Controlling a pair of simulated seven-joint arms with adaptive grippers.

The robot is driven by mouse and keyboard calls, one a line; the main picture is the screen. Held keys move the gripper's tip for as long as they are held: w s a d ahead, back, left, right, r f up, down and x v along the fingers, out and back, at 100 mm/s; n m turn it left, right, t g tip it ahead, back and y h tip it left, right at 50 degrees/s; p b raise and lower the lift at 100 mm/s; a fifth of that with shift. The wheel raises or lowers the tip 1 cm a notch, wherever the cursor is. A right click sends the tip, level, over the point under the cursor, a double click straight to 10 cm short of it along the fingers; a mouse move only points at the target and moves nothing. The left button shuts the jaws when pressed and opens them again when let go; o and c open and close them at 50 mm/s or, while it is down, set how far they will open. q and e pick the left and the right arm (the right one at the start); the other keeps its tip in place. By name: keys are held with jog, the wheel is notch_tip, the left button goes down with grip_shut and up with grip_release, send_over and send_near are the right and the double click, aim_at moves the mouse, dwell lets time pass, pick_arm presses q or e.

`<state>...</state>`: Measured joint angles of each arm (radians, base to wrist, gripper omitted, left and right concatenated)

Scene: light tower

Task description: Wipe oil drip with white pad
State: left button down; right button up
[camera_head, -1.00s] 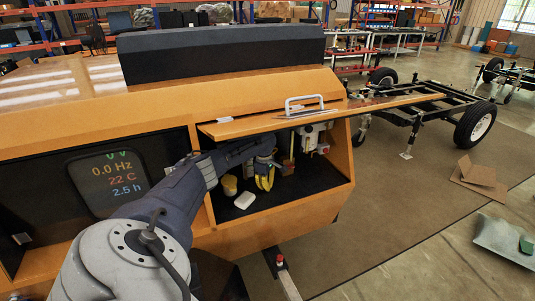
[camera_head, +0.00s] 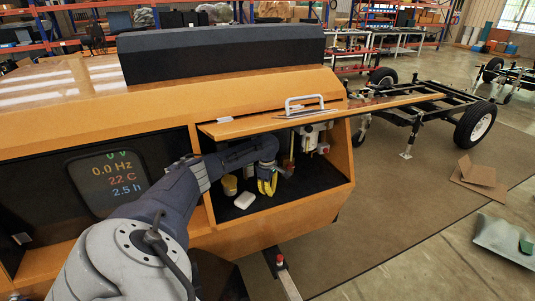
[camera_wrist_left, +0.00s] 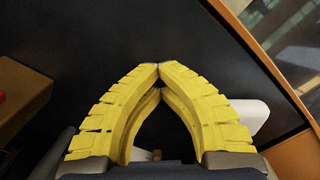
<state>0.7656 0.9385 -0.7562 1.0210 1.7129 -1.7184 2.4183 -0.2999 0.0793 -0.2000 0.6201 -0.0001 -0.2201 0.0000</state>
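The white pad (camera_head: 244,200) lies flat on the dark floor of the open orange compartment, near its front edge. A white shape (camera_wrist_left: 252,116) partly hidden behind the right finger in the left wrist view looks like the same pad. My left gripper (camera_head: 267,188) reaches into the compartment, to the right of the pad and apart from it. Its yellow fingers point down, and their tips meet in the left wrist view (camera_wrist_left: 158,66) with nothing visible gripped. I cannot make out an oil drip on the dark floor. My right gripper is not in view.
White equipment (camera_head: 309,137) fills the back right of the compartment. The raised orange lid (camera_head: 265,124) with a metal handle (camera_head: 303,106) hangs above my arm. The compartment's front right floor looks clear.

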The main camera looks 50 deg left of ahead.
aim_at(276, 206)
pick_arm(q)
jog(key=shift+s+d+f, duration=0.1)
jog(key=shift+s+d, duration=0.3)
jog(key=shift+d, duration=0.8)
jog(key=shift+s+d+f, duration=0.1)
jog(key=shift+s+d, duration=0.35)
jog(key=shift+d, duration=0.8)
jog(key=shift+s+d, duration=0.4)
jog(key=shift+d, duration=0.8)
jog(key=shift+d+r, duration=0.15)
jog(key=shift+w+a+r, duration=0.1)
jog(key=shift+w+a, duration=0.15)
jog(key=shift+a, duration=0.5)
jog(key=shift+w+a+r, duration=0.1)
jog(key=shift+w+a, duration=0.15)
jog(key=shift+a, duration=0.55)
jog(key=shift+w+a+r, duration=0.1)
jog(key=shift+w+a, duration=0.15)
jog(key=shift+a, duration=0.5)
jog(key=shift+w+a+f, duration=0.1)
jog(key=shift+w+a, duration=0.2)
jog(key=shift+a, duration=0.6)
jog(key=shift+w+a+f, duration=0.1)
jog(key=shift+w+a, duration=0.25)
jog(key=shift+a, duration=0.55)
jog(key=shift+w+a+f, duration=0.1)
jog(key=shift+w+a, duration=0.2)
jog(key=shift+a, duration=0.6)
jog(key=shift+w+a, duration=0.1)
jog(key=shift+a, duration=0.3)
